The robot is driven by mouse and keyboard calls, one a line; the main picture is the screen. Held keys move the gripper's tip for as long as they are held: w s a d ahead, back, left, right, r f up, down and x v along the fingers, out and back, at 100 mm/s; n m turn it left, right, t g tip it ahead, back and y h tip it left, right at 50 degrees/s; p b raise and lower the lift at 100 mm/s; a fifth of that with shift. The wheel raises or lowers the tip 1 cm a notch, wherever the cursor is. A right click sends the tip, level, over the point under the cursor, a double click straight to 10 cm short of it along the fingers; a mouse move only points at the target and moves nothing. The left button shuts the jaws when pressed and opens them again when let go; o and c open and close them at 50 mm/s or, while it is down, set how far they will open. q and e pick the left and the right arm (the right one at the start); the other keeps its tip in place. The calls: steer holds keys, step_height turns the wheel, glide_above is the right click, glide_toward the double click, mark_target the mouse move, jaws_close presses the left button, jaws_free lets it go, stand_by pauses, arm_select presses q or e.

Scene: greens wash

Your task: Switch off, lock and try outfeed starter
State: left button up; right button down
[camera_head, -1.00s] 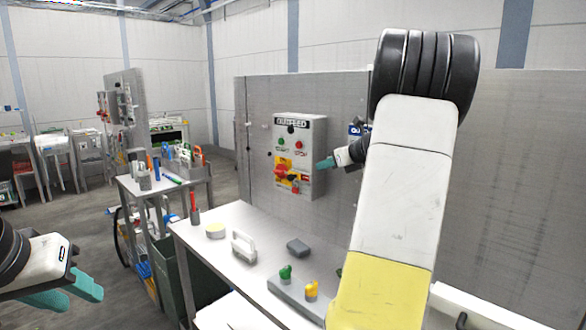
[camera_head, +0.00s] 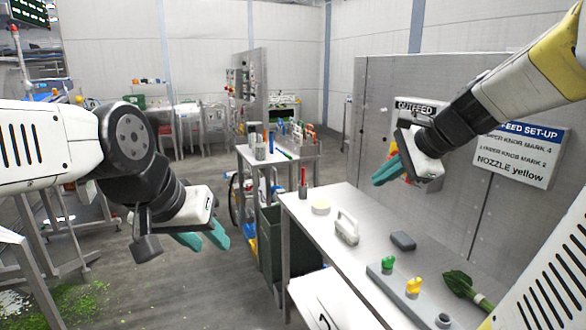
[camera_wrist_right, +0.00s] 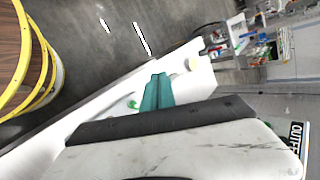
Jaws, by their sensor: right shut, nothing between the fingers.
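The outfeed starter (camera_head: 418,106) is on the grey panel, mostly hidden behind my right gripper. Its OUTFEED label shows at the top, and a sliver of its red and yellow switch (camera_head: 396,152) shows beside the gripper. The switch's position and any lock on it are hidden. In the right wrist view only the label (camera_wrist_right: 295,138) shows at the right edge. My right gripper (camera_head: 386,172) is shut and empty in front of the starter; its teal fingers lie together in the wrist view (camera_wrist_right: 157,92). My left gripper (camera_head: 204,238) hangs over the floor, open and empty.
Below the panel, the bench (camera_head: 345,270) holds a white handled block (camera_head: 347,228), a dark grey block (camera_head: 403,240), green and yellow knobs (camera_head: 413,285) and a leafy bunch (camera_head: 462,284). A tool cart (camera_head: 248,152) stands behind. A set-up sign (camera_head: 517,154) is right of the starter.

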steer(key=s+a+f+n+h, duration=0.1)
steer(key=s+a+f+n, duration=0.1)
steer(key=s+n, duration=0.5)
steer(key=s+a+f+n+g+h, duration=0.1)
steer(key=s+a+f+n, duration=0.2)
steer(key=s+n, duration=0.5)
steer(key=shift+s+a+n+h, duration=0.3)
steer(key=shift+a+n+h, duration=0.1)
steer(key=shift+n, duration=0.2)
stand_by(0.6)
